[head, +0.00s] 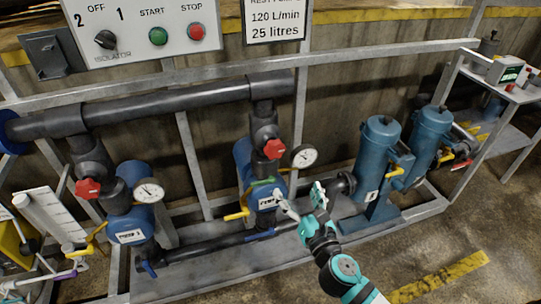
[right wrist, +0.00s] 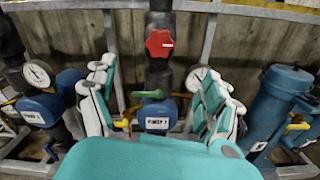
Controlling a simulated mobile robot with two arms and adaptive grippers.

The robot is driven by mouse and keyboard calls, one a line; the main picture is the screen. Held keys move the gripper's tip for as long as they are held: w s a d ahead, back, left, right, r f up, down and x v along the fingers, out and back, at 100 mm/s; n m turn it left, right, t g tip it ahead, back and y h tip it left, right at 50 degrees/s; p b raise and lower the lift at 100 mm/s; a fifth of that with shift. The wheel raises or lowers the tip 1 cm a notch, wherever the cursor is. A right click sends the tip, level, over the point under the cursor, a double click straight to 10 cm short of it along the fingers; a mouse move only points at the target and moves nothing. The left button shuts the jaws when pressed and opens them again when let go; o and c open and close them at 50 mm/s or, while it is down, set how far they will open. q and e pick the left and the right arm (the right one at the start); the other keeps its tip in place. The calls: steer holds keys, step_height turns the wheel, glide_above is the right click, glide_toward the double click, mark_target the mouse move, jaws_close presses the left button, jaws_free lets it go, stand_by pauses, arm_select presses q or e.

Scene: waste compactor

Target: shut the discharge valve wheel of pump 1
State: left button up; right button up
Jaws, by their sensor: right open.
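Two blue pumps stand along the wall in the head view. The left pump (head: 130,225) has a label that seems to read pump 1, with a red discharge valve wheel (head: 88,188) on the dark pipe above it. The middle pump (head: 245,165) has its own red wheel (head: 274,149), which also shows in the right wrist view (right wrist: 160,43). Its label (right wrist: 158,122) is hard to read. My right gripper (head: 303,200) is open and empty in front of the middle pump, below its wheel. In the right wrist view its fingers (right wrist: 155,68) are spread either side of that pump.
Pressure gauges (head: 149,191) (head: 304,156) sit beside both pumps. Yellow handles (head: 236,215) stick out low. Above is an isolator panel (head: 140,30) with a knob and buttons. Blue filter vessels (head: 377,150) and a metal frame rail (head: 400,52) stand right. Floor at the lower right is clear.

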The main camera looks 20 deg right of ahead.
steer(key=p, duration=0.1)
glide_toward(276, 152)
arm_select(q)
steer(key=shift+w+r, duration=0.35)
steer(key=shift+r, duration=0.4)
arm_select(e)
steer(key=w, duration=1)
steer(key=shift+w+a, duration=0.15)
steer(key=shift+c, duration=0.3)
steer(key=c, duration=1.1)
arm_select(q)
steer(key=shift+w, duration=0.15)
